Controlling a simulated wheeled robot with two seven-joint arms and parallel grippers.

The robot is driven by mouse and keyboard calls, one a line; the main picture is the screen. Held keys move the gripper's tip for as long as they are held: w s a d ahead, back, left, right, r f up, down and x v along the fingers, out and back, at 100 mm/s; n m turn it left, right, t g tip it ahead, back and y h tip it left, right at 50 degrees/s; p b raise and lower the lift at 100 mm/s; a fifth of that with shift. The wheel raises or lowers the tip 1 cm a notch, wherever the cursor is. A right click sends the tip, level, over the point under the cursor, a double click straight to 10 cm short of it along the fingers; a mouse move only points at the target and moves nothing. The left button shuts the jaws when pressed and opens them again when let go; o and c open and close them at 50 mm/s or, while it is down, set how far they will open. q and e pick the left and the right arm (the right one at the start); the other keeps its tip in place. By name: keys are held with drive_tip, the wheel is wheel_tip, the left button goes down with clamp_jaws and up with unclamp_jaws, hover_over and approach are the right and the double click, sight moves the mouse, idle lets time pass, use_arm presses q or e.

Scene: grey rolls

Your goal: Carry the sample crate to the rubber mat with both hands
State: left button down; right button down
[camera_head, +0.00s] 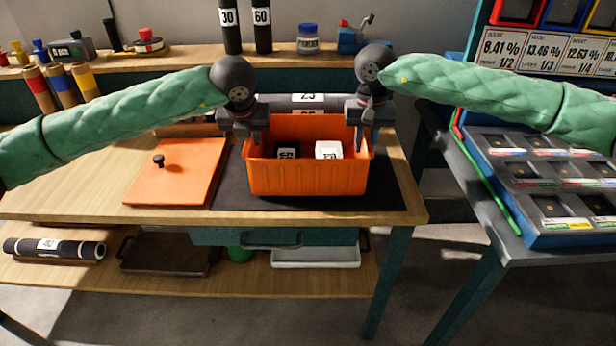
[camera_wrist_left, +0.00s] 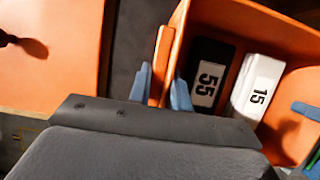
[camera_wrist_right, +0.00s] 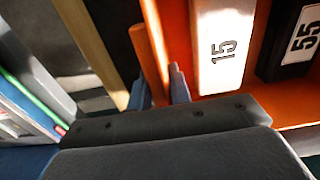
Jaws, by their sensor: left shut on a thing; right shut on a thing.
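The orange sample crate (camera_head: 308,180) is over the black rubber mat (camera_head: 393,196) on the wooden workbench, roughly level. I cannot tell whether its base touches the mat. It holds a black block labelled 55 (camera_wrist_left: 209,75) and a white block labelled 15 (camera_wrist_left: 256,90). My left gripper (camera_head: 249,140) is shut on the crate's left wall, with a finger on each side in the left wrist view (camera_wrist_left: 161,88). My right gripper (camera_head: 366,130) is shut on the right wall, and the wall shows between its fingers in the right wrist view (camera_wrist_right: 160,88).
An orange panel with a black knob (camera_head: 178,172) lies left of the mat. A dark roll labelled 25 (camera_head: 290,103) lies behind the crate. A back shelf (camera_head: 180,58) carries jars and rolls. A side table with a blue tray (camera_head: 545,238) stands right, across a gap.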

use_arm(q)
drive_tip(key=shift+a+f+b, duration=0.15)
drive_tip(key=shift+f+b, duration=0.15)
drive_tip(key=shift+f, duration=0.2)
use_arm(e)
drive_tip(key=shift+d+f, duration=0.15)
drive_tip(key=shift+f, duration=0.3)
use_arm(q)
drive_tip(key=c, duration=1.7)
unclamp_jaws()
drive_tip(key=shift+f, duration=0.1)
use_arm(e)
drive_tip(key=c, duration=1.7)
unclamp_jaws()
drive_tip(key=shift+f, duration=0.15)
use_arm(q)
drive_tip(key=o, duration=0.4)
use_arm(e)
drive_tip(key=o, duration=0.4)
drive_tip(key=shift+r, duration=0.2)
use_arm(q)
drive_tip(key=v, duration=1.2)
use_arm(e)
wheel_tip(320, 180, up, 12)
drive_tip(key=shift+f, duration=0.1)
